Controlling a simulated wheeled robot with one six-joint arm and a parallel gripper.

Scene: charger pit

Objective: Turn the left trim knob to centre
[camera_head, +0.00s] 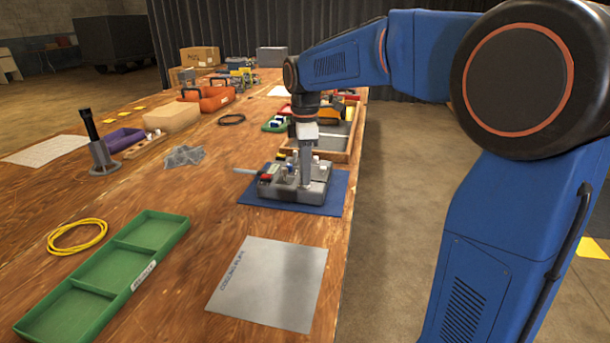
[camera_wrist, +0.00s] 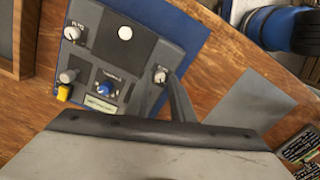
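A grey control box (camera_head: 315,190) lies on a blue mat (camera_head: 338,200) near the table's right edge. My gripper (camera_head: 306,184) points down over it. In the wrist view, the box's panel (camera_wrist: 145,50) carries a pale knob (camera_wrist: 160,75) between my gripper's fingertips (camera_wrist: 160,79). The fingers look apart, one on either side of this knob; whether they touch it cannot be told. Another pale knob (camera_wrist: 77,34) sits at the panel's upper left. A blue knob (camera_wrist: 106,88) sits at its lower middle. The labels are too small to read, so I cannot tell which is the left trim knob.
A grey knob (camera_wrist: 68,76) and yellow button (camera_wrist: 64,93) are also on the panel. A wooden tray (camera_head: 343,145) stands behind the box. A grey plate (camera_head: 270,284) and green tray (camera_head: 85,305) lie in front.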

